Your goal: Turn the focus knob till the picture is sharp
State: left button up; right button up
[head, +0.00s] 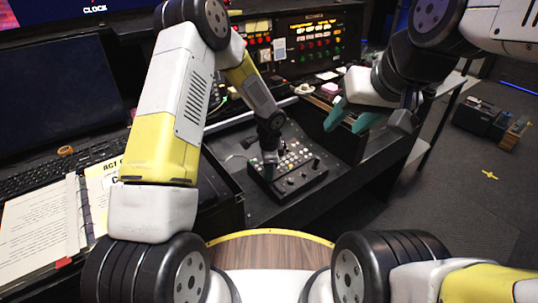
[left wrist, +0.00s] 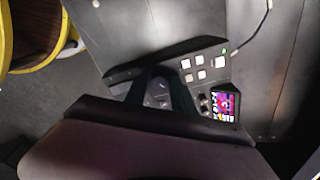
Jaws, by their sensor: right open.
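A black control box (head: 300,180) with several lit buttons and dark knobs lies on the desk below the console. My left gripper (head: 269,158) points down over the box's left side, at or just above its top; contact cannot be told. Which knob is for focus cannot be read. My right gripper (head: 352,120) is open and empty, right of the box.
A console (head: 312,38) with lit buttons stands behind. An open binder (head: 40,225), a keyboard (head: 95,150) and a dark monitor (head: 55,95) are at left. A pink block (head: 330,89) and a cup lie at the back right.

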pick_arm(q)
grip_shut()
jog(key=n, duration=0.4)
jog(key=shift+n, duration=0.3)
jog(key=n, duration=0.5)
jog(key=shift+s+d+t, duration=0.1)
jog(key=shift+t, duration=0.2)
jog(key=shift+n, duration=0.3)
grip_release()
